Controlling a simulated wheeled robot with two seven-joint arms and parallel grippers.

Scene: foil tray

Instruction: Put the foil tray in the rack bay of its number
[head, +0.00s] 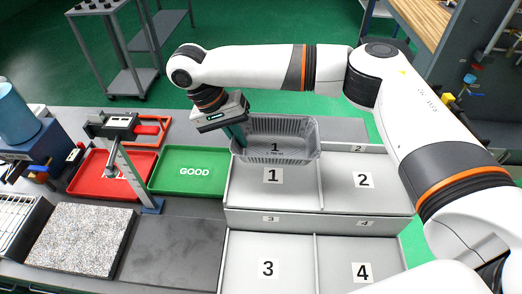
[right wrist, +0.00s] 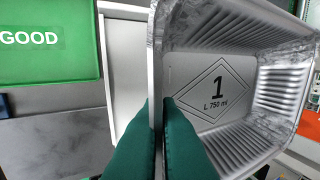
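The foil tray (head: 283,152) is silver with ribbed walls and a "1" on its floor. In the right wrist view the foil tray (right wrist: 255,92) shows the mark "1, L 750 ml". My right gripper (head: 240,140) is shut on the tray's left wall; its green fingers (right wrist: 162,108) lie on both sides of that wall. The tray is at the back of rack bay 1 (head: 272,198); I cannot tell whether it touches the rack. Bays 2 (head: 385,190), 3 (head: 250,284) and 4 (head: 385,272) look empty. My left gripper is not in view.
A green GOOD tray (head: 193,189) and a red tray (head: 85,182) lie left of the rack, with a grey gauge stand (head: 130,170) by them. A speckled stone block (head: 82,238) and a white wire rack (head: 15,220) are at the left front.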

